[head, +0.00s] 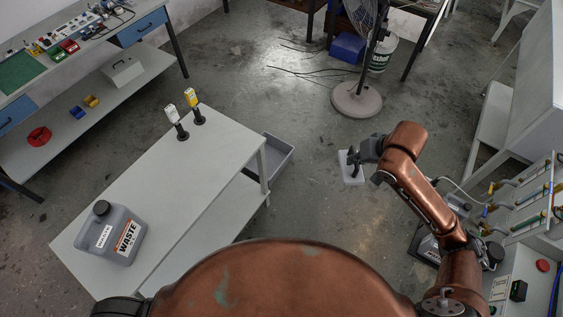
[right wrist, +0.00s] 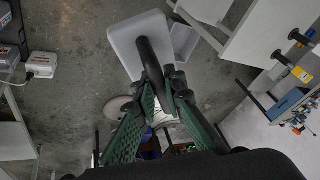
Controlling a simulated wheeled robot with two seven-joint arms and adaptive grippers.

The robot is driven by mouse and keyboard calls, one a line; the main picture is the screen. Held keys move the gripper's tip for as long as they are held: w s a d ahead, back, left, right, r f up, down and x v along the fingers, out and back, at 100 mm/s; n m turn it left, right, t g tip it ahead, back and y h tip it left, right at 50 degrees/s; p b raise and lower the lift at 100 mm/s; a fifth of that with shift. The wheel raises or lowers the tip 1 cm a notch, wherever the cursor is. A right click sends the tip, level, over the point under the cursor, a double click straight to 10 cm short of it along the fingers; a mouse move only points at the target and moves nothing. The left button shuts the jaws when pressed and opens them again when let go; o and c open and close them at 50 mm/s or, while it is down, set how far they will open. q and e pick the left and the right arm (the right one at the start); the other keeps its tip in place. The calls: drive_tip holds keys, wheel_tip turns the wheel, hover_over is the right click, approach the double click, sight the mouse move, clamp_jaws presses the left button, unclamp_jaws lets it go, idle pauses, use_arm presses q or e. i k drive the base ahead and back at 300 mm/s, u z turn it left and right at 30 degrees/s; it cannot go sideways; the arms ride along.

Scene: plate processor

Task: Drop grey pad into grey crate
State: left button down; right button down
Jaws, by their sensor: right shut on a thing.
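The grey pad (head: 351,170) is a light, flat, rounded slab held in the air to the right of the white table. In the right wrist view the pad (right wrist: 125,43) shows beyond my fingers, with a dark handle on it. My right gripper (head: 359,157) is shut on the pad by this handle; its green-lined fingers (right wrist: 162,90) also show in the right wrist view. The grey crate (head: 284,157) stands on the floor at the white table's right side, partly hidden by it. The pad is apart from the crate, to its right. My left gripper is not in view.
The white table (head: 170,185) carries a grey waste jug (head: 112,235) and two upright handheld devices in stands. A fan base (head: 356,100) stands on the floor behind the pad. Racks and equipment line the right side. Floor between crate and pad is clear.

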sight(271, 164)
drive_tip(key=z, duration=0.8)
drive_tip(key=i, duration=1.45)
drive_tip(key=u, duration=2.6)
